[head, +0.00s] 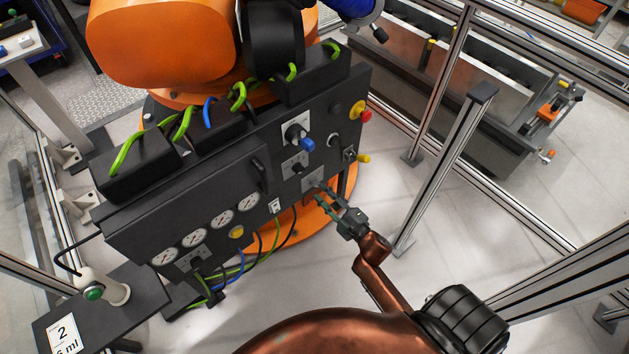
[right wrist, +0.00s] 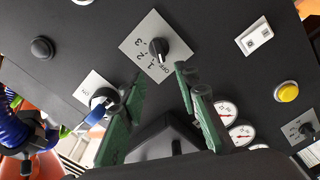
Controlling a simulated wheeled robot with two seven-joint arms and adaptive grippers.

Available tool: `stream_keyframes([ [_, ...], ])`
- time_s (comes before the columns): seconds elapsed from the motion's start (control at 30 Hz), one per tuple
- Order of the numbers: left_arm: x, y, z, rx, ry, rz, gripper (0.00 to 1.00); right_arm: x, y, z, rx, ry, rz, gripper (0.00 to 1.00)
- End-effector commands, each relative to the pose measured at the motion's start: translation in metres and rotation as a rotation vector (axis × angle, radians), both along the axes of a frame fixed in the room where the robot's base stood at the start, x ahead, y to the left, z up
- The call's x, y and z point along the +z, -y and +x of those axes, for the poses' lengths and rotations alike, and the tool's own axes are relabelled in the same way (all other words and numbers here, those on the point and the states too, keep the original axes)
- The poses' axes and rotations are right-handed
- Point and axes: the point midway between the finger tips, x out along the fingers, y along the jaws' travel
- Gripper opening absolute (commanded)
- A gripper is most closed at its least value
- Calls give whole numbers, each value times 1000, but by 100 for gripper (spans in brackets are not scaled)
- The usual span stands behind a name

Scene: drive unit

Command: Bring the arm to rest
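My right gripper (head: 321,194) reaches in from the lower right to the front of the dark control panel (head: 140,224). In the right wrist view its two green fingers (right wrist: 158,78) stand apart with nothing between them. A black rotary knob (right wrist: 157,50) on a light plate marked OFF, 1, 2, 3 lies just beyond the fingertips. The fingers look clear of the knob, but the exact gap cannot be told. My left gripper is not in view.
The panel also carries a blue knob (head: 306,144), a red button (head: 365,116), gauges (head: 222,217) and a yellow button (head: 236,232). An orange robot (head: 160,40) stands behind. A metal post (head: 445,165) rises right of my right arm.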

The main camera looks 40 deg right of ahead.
Motion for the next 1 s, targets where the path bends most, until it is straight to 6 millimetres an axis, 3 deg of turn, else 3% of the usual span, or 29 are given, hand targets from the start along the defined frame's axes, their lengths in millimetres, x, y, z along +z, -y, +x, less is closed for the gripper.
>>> stream_keyframes([
  [0.23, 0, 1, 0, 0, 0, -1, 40, -2, 0, 0, -2, -3, 3, 29],
  [0.37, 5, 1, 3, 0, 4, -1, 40, -29, 3, -6, -20, -63, 45, 29],
  [0.47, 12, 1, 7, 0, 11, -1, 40, -78, 7, -20, -55, -170, 118, 29],
  [0.67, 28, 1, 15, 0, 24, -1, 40, -207, 9, -84, -169, -456, 300, 29],
  [0.8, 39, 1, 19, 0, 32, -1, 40, -286, 5, -150, -260, -654, 408, 29],
  [0.87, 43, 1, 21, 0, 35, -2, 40, -316, 2, -183, -302, -735, 447, 29],
  [1.0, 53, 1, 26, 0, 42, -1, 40, -375, -8, -266, -407, -921, 529, 29],
])
